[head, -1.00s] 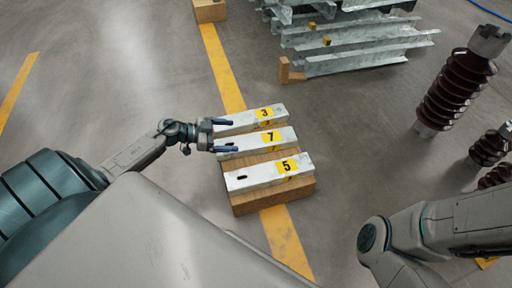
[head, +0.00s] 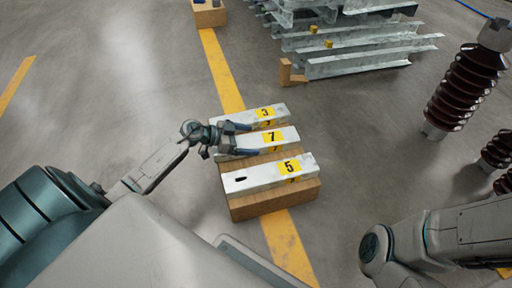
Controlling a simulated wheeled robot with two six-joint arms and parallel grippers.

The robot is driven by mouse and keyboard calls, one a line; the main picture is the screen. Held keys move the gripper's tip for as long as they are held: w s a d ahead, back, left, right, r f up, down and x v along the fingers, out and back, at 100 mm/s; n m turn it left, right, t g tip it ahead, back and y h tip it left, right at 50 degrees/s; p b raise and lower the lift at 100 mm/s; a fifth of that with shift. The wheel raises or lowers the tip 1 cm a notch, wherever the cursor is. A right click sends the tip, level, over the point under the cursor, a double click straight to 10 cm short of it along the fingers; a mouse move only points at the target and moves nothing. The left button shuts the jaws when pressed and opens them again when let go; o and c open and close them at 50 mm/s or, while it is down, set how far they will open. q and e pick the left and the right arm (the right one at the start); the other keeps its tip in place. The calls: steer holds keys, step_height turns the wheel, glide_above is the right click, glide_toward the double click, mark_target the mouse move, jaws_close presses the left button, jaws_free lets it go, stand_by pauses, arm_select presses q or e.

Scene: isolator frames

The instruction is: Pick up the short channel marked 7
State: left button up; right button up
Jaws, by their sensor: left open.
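The short channel marked 7 (head: 283,138) is a pale grey metal bar with a yellow label. It lies on a wooden block (head: 270,203) between the channel marked 3 (head: 279,111) behind it and the channel marked 5 (head: 258,178) in front. My left gripper (head: 250,139) is open over the left end of channel 7. One finger is on the side of channel 3, the other near the front edge of channel 7. The gripper hides that left end, and I cannot tell whether the fingers touch it. My right gripper is out of view; only my right arm shows.
Long metal channels (head: 360,65) are stacked at the back with small wooden blocks. Brown ribbed insulators (head: 463,90) stand at the right. A wooden block (head: 209,16) sits at the top. Yellow lines cross the grey floor (head: 110,90), which is clear at the left.

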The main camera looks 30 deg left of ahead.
arm_select(q)
steer(key=shift+w+d+f, duration=0.15)
steer(key=shift+w+d, duration=0.15)
steer(key=c, duration=2)
jaws_close()
steer(key=shift+r, duration=0.2)
